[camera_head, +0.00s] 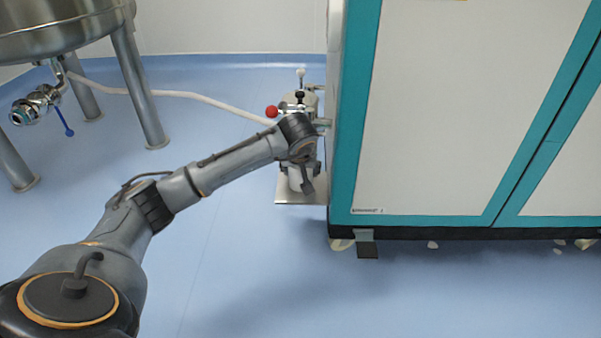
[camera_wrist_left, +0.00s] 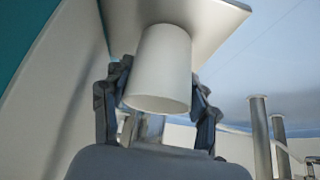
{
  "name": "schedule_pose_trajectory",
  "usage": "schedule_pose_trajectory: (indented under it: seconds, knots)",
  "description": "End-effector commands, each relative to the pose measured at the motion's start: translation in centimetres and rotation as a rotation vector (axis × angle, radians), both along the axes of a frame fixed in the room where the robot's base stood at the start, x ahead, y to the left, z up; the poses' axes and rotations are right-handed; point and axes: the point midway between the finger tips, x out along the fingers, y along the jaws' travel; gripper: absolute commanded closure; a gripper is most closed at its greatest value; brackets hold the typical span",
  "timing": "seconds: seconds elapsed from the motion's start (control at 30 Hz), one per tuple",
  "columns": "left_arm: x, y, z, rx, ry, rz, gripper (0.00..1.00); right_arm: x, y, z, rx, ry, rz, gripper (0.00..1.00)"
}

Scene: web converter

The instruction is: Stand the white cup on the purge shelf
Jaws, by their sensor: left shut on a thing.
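The white cup (camera_wrist_left: 160,65) is between the two fingers of my left gripper (camera_wrist_left: 158,88), which is shut on it. In the left wrist view, which looks upside down, its rim faces down in the picture and its other end is at the purge shelf (camera_wrist_left: 214,18). In the head view my left gripper (camera_head: 304,172) is over the flat metal purge shelf (camera_head: 300,198) on the machine's left side. The cup (camera_head: 296,180) is partly hidden by the gripper there. I cannot tell whether its base touches the shelf. My right gripper is out of view.
The white and teal machine (camera_head: 440,120) stands close right of the shelf. A valve with a red knob (camera_head: 271,111) and a pale hose (camera_head: 200,98) are just behind my gripper. A steel vessel on legs (camera_head: 137,85) stands at the back left. The blue floor in front is clear.

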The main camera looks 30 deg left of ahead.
Motion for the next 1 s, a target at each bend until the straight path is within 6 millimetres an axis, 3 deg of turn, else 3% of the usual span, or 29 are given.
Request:
schedule_pose_trajectory:
  seconds: [0.2, 0.23, 0.33, 0.73, 1.0]
  knots:
    - [0.0, 0.0, -0.2, 0.001, 0.0, 0.001, 0.67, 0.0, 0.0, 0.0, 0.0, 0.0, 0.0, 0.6]
    - [0.0, 0.0, -0.2, 0.0, 0.0, 0.001, 0.39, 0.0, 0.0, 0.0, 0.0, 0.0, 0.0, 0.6]
    - [0.0, 0.0, -0.2, 0.0, 0.0, 0.001, 0.18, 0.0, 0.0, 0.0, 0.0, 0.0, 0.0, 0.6]
    - [0.0, 0.0, 0.2, -0.001, -0.002, 0.0, 0.18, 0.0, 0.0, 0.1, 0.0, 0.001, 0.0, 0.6]
    - [-2.0, -1.2, 4.7, 0.003, -0.003, -0.002, 0.18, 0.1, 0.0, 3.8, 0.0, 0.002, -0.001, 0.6]
